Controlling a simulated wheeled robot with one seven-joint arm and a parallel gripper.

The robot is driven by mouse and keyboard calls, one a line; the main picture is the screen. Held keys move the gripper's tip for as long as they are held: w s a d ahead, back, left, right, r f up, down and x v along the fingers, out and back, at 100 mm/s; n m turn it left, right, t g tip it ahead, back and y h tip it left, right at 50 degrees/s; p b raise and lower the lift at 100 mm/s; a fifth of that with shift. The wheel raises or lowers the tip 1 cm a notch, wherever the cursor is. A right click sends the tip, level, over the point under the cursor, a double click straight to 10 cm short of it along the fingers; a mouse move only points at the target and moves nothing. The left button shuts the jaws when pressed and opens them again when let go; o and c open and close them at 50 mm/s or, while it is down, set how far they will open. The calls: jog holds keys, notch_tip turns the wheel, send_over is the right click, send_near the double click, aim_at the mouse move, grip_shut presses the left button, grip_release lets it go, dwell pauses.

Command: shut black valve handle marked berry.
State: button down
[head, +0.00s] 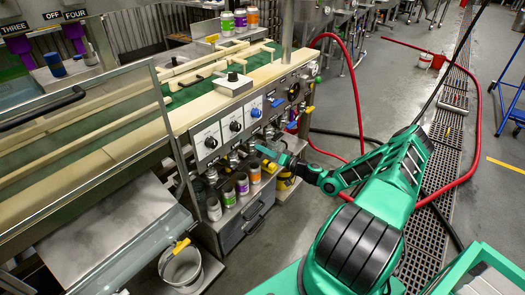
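The gripper is small in the picture and partly merges with the valves. Whether its fingers are apart, or touch a handle, cannot be made out.
Several coloured cans (242,184) stand on a grey drawer cabinet (246,222) under the valves. A white bucket (182,268) hangs or stands at the lower left. Red hoses (359,100) and a drain grate (440,160) lie to the right. Grey floor (290,240) is free in front.

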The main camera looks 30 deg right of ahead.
jog(key=shift+d+f+h, duration=0.1)
jog(key=shift+d+h, duration=0.1)
jog(key=shift+h, duration=0.1)
jog(key=shift+m, duration=0.6)
jog(key=m, duration=0.2)
jog(key=shift+d+f+m, duration=0.1)
jog(key=shift+f+m, duration=0.05)
jog(key=shift+m, duration=0.25)
jog(key=m, duration=0.5)
jog(key=shift+f, duration=0.2)
jog(key=shift+m, duration=0.3)
jog(key=c, duration=2)
grip_release()
jog(key=shift+o, duration=0.9)
jog(key=shift+r, duration=0.1)
